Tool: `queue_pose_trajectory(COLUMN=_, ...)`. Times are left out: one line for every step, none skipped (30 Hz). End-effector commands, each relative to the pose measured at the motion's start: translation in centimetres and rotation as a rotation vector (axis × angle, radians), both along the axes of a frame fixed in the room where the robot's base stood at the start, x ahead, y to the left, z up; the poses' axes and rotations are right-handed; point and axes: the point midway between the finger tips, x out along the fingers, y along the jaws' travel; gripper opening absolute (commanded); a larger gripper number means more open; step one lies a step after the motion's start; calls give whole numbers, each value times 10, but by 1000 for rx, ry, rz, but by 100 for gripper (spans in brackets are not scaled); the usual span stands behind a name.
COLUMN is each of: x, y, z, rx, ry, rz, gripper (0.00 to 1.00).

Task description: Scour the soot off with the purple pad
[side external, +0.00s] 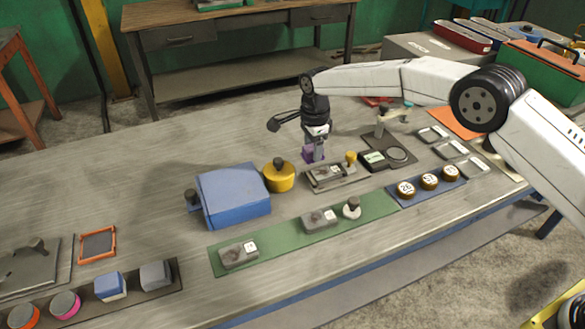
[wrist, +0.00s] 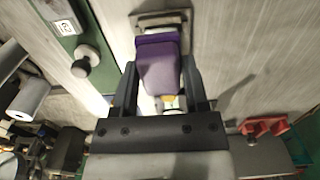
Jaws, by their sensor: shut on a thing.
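My gripper (side external: 314,150) points down above the bench, and its fingers are shut on the purple pad (side external: 307,156). In the wrist view the pad (wrist: 158,62) sits between the two fingers of my gripper (wrist: 160,75). Below and beside the pad is a grey framed plate (wrist: 146,22), partly hidden by the pad. In the side view a small grey plate unit (side external: 325,179) lies just in front of my gripper. I cannot tell whether the pad touches anything below it. No soot can be made out clearly in either view.
A yellow pot (side external: 279,179) and a blue covered box (side external: 233,197) stand left of my gripper. A yellow-knobbed piece (side external: 351,161) stands close on the right. A green strip (side external: 285,236) with knobbed blocks lies in front. The bench behind and left is clear.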

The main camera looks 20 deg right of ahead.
Motion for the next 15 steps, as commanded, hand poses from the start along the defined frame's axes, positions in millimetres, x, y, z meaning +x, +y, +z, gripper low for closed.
queue_pose_trajectory(x=0, y=0, z=-5, rx=0, ry=2, rz=0, gripper=10)
queue_pose_trajectory(x=0, y=0, z=-8, rx=-1, ry=2, rz=0, gripper=10)
queue_pose_trajectory(x=-1, y=0, z=-12, rx=-1, ry=3, rz=0, gripper=10)
queue_pose_trajectory(x=0, y=0, z=-15, rx=-1, ry=2, rz=0, gripper=10)
queue_pose_trajectory(x=0, y=0, z=-17, rx=0, ry=2, rz=0, gripper=10)
queue_pose_trajectory(x=0, y=0, z=-21, rx=0, ry=1, rz=0, gripper=10)
queue_pose_trajectory(x=0, y=0, z=-23, rx=0, ry=1, rz=0, gripper=10)
queue_pose_trajectory(x=0, y=0, z=-26, rx=0, ry=2, rz=0, gripper=10)
queue_pose_trajectory(x=0, y=0, z=-30, rx=-1, ry=2, rz=0, gripper=10)
queue_pose_trajectory(x=0, y=0, z=-33, rx=-1, ry=2, rz=0, gripper=10)
queue_pose_trajectory(x=0, y=0, z=-35, rx=0, ry=2, rz=0, gripper=10)
queue_pose_trajectory(x=0, y=0, z=-39, rx=0, ry=1, rz=0, gripper=10)
queue_pose_trajectory(x=0, y=0, z=-42, rx=0, ry=1, rz=0, gripper=10)
queue_pose_trajectory(x=0, y=0, z=-44, rx=0, ry=1, rz=0, gripper=10)
queue_pose_trajectory(x=0, y=0, z=-48, rx=0, ry=1, rz=0, gripper=10)
